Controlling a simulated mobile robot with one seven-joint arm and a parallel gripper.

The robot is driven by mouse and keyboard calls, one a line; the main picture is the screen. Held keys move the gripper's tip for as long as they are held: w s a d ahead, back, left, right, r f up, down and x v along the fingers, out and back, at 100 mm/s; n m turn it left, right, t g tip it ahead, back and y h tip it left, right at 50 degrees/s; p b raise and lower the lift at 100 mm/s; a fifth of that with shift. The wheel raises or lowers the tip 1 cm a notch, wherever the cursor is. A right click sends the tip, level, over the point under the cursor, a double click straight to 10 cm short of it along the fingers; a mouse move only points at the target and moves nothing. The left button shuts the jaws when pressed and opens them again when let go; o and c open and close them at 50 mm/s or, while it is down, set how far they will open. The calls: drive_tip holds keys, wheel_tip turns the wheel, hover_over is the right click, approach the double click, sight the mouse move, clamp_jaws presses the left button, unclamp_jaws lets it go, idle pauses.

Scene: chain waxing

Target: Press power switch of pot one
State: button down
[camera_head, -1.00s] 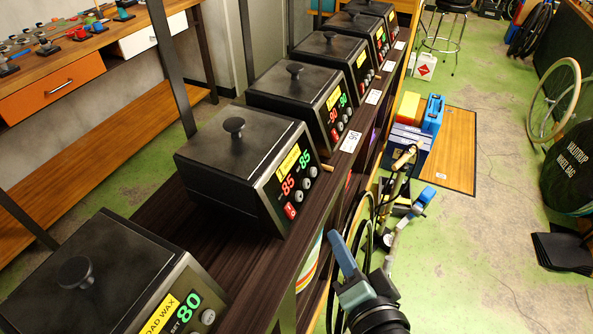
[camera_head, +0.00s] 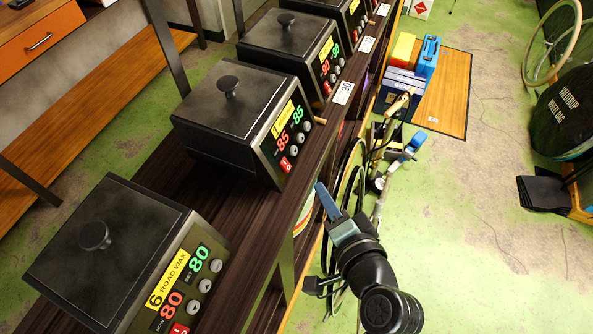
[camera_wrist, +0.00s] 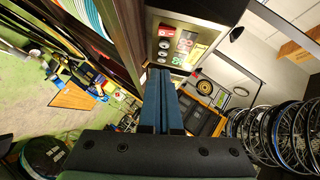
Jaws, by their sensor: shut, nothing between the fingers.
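Black wax pots with round lid knobs stand in a row on a dark shelf. The middle pot (camera_head: 232,97) shows red 85 and green 85, and its small yellow label is hard to read. Its red power switch (camera_head: 285,164) is low on the front panel. The nearest pot (camera_head: 105,245) is labelled 6 ROAD WAX, with its red switch (camera_head: 180,329) at the picture's bottom edge. My gripper (camera_head: 320,188) is shut and empty, to the right of the middle pot and apart from it. In the wrist view, the blue fingers (camera_wrist: 160,74) point towards a pot panel with a red switch (camera_wrist: 164,31).
The dark shelf (camera_head: 150,185) has a front edge running between the pots and my gripper. A blue container (camera_head: 425,62) and a wooden board (camera_head: 450,100) lie on the green floor. A bicycle wheel stands at the right. The floor at lower right is clear.

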sight(291, 165)
drive_tip(key=x, duration=0.2)
drive_tip(key=a+p+x, duration=0.1)
drive_tip(key=x, duration=0.5)
drive_tip(key=shift+s+a+f+p, duration=0.2)
drive_tip(key=shift+a+f+p, duration=0.1)
drive_tip(key=shift+a+f, duration=0.1)
drive_tip(key=shift+w+a+f, duration=0.2)
drive_tip(key=shift+a+f, duration=0.2)
drive_tip(key=shift+a, duration=0.1)
drive_tip(key=shift+f, duration=0.1)
